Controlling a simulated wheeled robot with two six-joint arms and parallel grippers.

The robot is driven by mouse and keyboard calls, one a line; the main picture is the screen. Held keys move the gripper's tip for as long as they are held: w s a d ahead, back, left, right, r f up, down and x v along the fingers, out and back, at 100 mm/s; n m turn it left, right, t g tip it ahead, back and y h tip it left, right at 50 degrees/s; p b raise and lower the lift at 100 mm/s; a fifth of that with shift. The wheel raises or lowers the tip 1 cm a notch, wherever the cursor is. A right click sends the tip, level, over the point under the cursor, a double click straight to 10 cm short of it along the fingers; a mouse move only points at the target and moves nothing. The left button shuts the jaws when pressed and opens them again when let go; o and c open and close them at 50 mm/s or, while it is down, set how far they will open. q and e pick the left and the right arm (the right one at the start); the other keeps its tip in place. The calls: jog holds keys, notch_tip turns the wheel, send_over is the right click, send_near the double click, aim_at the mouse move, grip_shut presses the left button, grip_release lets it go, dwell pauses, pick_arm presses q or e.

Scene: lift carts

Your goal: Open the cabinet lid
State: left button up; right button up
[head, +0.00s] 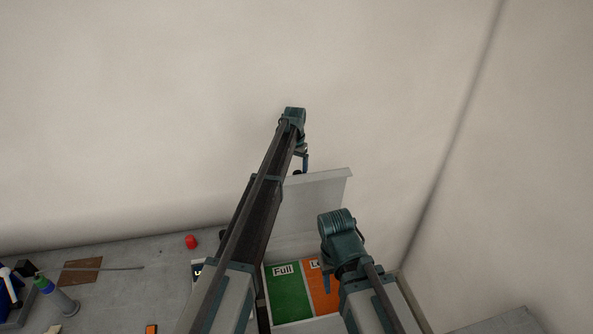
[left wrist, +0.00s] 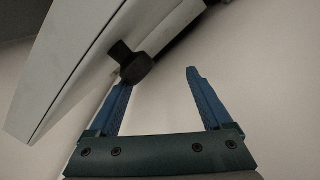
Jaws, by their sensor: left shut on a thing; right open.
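The grey cabinet lid (head: 322,200) stands raised, close to upright, at the back of the cabinet (head: 294,327). Inside the cabinet show a green panel marked "Full" (head: 287,296) and an orange panel (head: 322,290) with a partly hidden label. My left gripper (head: 304,161) is at the lid's upper left edge.
On the grey worktop (head: 125,290) at left are a red piece (head: 191,241), a brown plate (head: 82,271) with a thin rod (head: 115,268), a grey bottle (head: 62,301) and an orange block (head: 151,328). Walls stand close behind and at right.

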pick_arm(q)
jog(key=shift+a, duration=0.1)
jog(key=s+d+r+p, duration=0.1)
jog(key=s+r+p, duration=0.1)
jog(key=s, duration=0.6)
jog(key=s+r+p, duration=0.3)
jog(key=s, duration=0.5)
jog(key=shift+d, duration=0.4)
